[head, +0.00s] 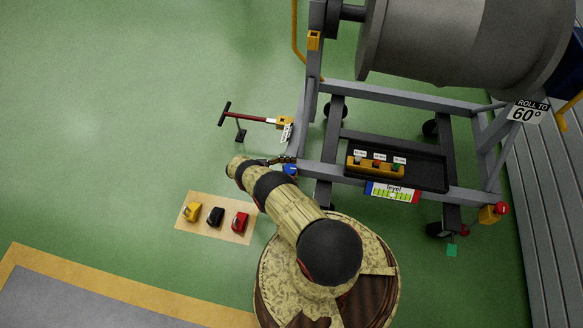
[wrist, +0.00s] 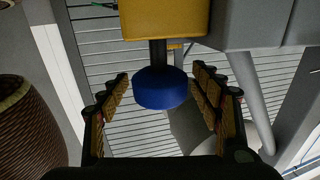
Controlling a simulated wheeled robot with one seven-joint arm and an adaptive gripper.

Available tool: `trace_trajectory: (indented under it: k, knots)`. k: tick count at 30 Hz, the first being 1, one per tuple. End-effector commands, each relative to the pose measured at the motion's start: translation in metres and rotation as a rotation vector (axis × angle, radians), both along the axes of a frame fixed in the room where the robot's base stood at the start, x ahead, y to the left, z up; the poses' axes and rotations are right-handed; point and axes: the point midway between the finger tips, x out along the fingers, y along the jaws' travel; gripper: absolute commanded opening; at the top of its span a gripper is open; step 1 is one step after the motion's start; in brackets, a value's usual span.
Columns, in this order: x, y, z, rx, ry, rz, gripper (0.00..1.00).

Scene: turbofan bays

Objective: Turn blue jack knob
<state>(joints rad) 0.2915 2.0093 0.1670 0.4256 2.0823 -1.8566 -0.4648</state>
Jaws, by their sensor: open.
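The blue jack knob (head: 291,170) is at the left front corner of the grey engine stand in the head view, just beyond the end of my arm. In the wrist view the blue knob (wrist: 160,88) hangs on a dark shaft below a yellow block (wrist: 165,18). My gripper (wrist: 163,84) is open, with one finger on each side of the knob. Gaps show between the knob and both fingers. In the head view my gripper (head: 283,160) is small and partly hidden by my arm.
The stand (head: 385,97) carries a large grey engine cylinder (head: 430,40). A red-handled bar (head: 250,116) sticks out left from the stand. A tan mat (head: 226,232) with yellow, black and red items lies on the floor. A level gauge (head: 392,192) is on the front beam. Green floor at left is clear.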

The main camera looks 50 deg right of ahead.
Motion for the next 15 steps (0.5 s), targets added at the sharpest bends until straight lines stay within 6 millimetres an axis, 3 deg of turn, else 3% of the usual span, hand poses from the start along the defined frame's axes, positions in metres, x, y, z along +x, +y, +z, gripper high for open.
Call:
trace_trajectory:
  k: [15]
  knots:
    - [0.001, -0.001, 0.036, -0.001, -0.001, 0.000, 0.64]
